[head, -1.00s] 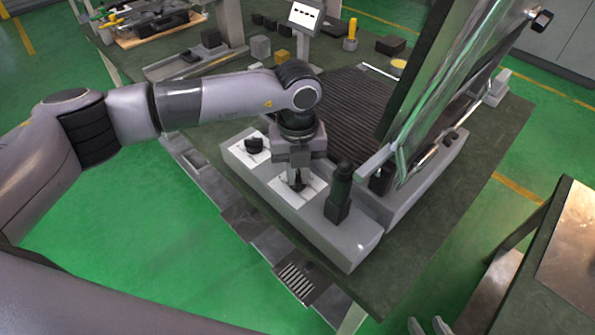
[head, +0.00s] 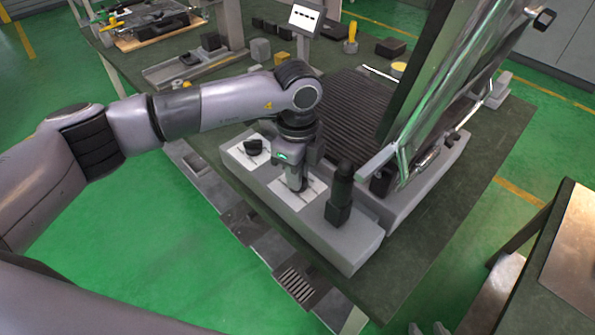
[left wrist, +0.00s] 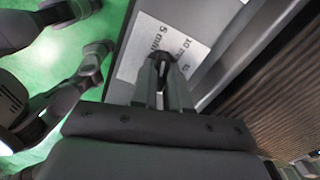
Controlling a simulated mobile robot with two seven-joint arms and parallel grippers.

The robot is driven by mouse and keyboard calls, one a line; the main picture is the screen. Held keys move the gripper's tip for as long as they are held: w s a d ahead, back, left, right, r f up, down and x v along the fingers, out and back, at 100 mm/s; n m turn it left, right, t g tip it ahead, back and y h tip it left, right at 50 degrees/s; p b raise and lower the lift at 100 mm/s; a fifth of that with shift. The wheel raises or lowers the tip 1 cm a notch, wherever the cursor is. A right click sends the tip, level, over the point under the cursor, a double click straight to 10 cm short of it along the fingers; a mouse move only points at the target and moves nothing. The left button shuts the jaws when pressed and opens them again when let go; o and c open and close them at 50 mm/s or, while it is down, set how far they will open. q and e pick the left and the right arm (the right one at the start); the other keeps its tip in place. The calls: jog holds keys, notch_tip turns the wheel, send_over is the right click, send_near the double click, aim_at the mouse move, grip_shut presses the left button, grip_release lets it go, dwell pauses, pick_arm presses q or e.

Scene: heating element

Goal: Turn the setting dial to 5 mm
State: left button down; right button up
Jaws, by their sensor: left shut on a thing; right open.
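The setting dial (left wrist: 163,57) is a dark knob on a white label (left wrist: 140,45) in the left wrist view. The label reads "5 mm" just above the knob, with "10" and another mark further right. My left gripper (head: 297,187) points down onto this dial on the grey control box (head: 350,247) and is shut on it. Its fingers (left wrist: 162,72) cover most of the knob, so I cannot tell which mark the dial points to. My right gripper (head: 428,328) shows only its tips at the bottom edge of the head view, apart and empty.
A second black knob (head: 253,146) sits left of my left gripper on the same box. A black upright handle (head: 340,190) stands close on its right. A raised metal-framed cover (head: 440,75) leans over the ribbed bed (head: 350,105). A small display (head: 305,18) stands behind.

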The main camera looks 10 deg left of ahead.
pick_arm(q)
jog(key=shift+n, duration=1.6)
jog(key=c, duration=1.1)
grip_release()
jog(key=shift+r+b, duration=0.4)
jog(key=shift+r, duration=3.25)
jog(key=shift+s+f, duration=0.1)
